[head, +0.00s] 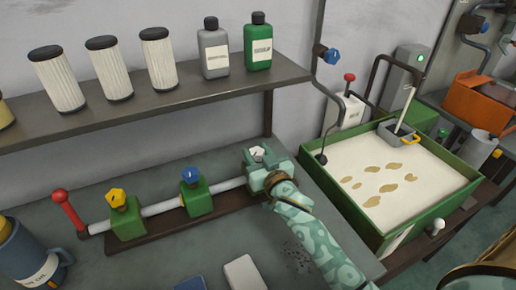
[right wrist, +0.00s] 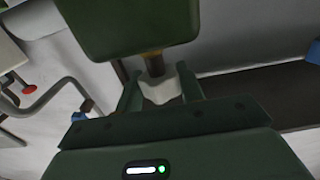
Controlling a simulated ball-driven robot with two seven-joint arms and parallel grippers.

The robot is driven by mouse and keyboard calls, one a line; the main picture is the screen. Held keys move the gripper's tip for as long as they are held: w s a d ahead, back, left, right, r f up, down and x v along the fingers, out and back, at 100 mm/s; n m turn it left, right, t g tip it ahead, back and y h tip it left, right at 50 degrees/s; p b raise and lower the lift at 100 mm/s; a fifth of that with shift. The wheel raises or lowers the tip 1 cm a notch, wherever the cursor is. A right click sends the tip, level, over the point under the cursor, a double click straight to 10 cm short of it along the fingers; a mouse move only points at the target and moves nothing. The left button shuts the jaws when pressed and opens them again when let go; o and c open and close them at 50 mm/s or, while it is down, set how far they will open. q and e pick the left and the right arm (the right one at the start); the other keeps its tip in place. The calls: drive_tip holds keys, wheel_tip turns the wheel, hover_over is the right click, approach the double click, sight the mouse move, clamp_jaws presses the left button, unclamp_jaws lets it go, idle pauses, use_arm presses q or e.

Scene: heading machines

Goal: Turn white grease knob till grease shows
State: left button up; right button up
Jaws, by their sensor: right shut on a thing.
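The white knob (head: 257,153) sits on the right end of a pipe, in a row with a yellow knob (head: 117,197) and a blue knob (head: 190,175) on green blocks. My right gripper (head: 263,166) is shut on the white knob, its fingers on both sides. In the right wrist view, the white knob (right wrist: 159,91) shows between the two fingertips, with a brown stem and a green block (right wrist: 128,25) beyond. The gripper hides most of the block at that end. I cannot make out grease at the knob. My left gripper is not in view.
A red-handled lever (head: 67,209) stands at the pipe's left end. A shelf (head: 180,99) with filters and bottles runs above. A green-walled tray (head: 364,228) of pale material with tan patches lies to the right.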

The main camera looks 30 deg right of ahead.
drive_tip(key=n+y+p, duration=0.1)
drive_tip(key=y, duration=0.1)
drive_tip(key=n+y+p, duration=0.1)
drive_tip(key=p, duration=0.1)
drive_tip(key=shift+d+r+y, duration=0.1)
drive_tip(key=shift+r+y, duration=0.2)
drive_tip(key=shift+y, duration=0.1)
drive_tip(key=shift+f+n+g+y+p, duration=0.15)
drive_tip(key=shift+n+g+y+p, duration=0.25)
drive_tip(key=shift+n+y, duration=0.6)
drive_tip(key=shift+f+n+g+y, duration=0.15)
drive_tip(key=shift+n+g+y, duration=0.25)
drive_tip(key=shift+y, duration=0.6)
drive_tip(key=shift+n+g+y, duration=0.3)
drive_tip(key=shift+n+y, duration=0.5)
drive_tip(key=shift+y, duration=0.2)
drive_tip(key=o, duration=1)
